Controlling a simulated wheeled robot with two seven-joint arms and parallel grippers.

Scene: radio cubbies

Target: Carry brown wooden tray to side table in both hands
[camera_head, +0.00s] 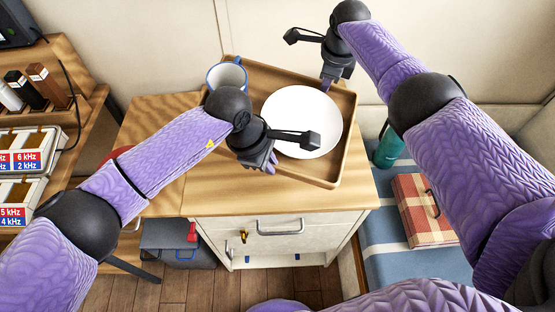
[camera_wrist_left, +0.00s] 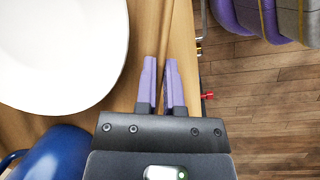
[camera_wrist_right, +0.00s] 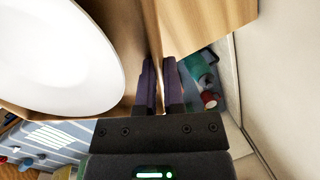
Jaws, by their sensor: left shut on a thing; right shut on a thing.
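The brown wooden tray (camera_head: 347,135) is over the light wooden top of the side table (camera_head: 215,197). I cannot tell whether it rests there or is slightly raised. My left gripper hides part of the plate.
A wooden shelf (camera_head: 70,62) with labelled boxes (camera_head: 25,160) stands at the left. At the right are a green bottle (camera_head: 388,147) and a checked red case (camera_head: 420,208) on a blue striped surface. The wall (camera_head: 270,35) is close behind the table.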

